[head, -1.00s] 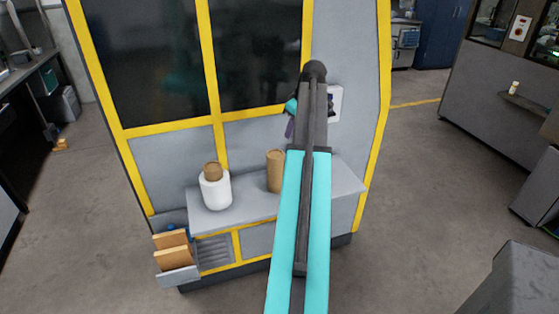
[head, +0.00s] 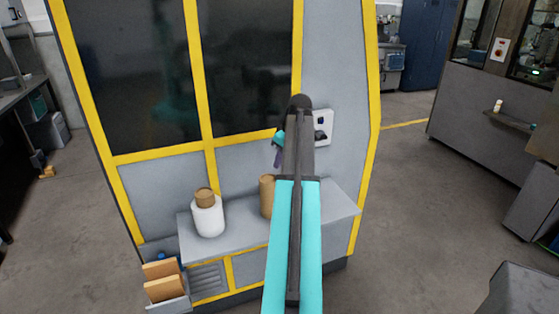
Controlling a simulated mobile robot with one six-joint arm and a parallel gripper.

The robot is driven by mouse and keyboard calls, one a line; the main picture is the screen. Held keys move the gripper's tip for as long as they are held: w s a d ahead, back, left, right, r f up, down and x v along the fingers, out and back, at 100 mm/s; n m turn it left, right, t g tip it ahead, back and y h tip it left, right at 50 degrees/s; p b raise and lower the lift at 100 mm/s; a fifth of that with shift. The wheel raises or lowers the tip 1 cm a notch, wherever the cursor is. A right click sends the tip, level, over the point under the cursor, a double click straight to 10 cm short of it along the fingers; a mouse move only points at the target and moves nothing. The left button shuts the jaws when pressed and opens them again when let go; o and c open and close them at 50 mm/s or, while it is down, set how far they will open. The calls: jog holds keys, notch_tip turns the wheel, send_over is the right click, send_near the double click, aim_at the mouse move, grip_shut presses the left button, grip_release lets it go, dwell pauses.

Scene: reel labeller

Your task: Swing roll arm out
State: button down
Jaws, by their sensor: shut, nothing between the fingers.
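The labeller (head: 164,194) is a grey cabinet with yellow edges and dark windows, ahead of me. No roll arm can be made out on it. My arm reaches up in front of it, and its dark elbow hides part of the front. My gripper (head: 277,156) shows only as a small purple and dark piece below a teal joint, left of the elbow. It looks shut and empty, near the grey panel under the right window. Whether it touches anything cannot be told.
A white control box (head: 323,126) is just right of my arm. Brown cartons (head: 164,285) sit low at left. Floor at right is open.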

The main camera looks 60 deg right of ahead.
jog(key=p+x, duration=0.2)
jog(key=x, duration=0.5)
jog(key=shift+f, duration=0.45)
jog(key=shift+s+p, duration=0.7)
jog(key=shift+s, duration=1.2)
jog(key=shift+a, duration=0.1)
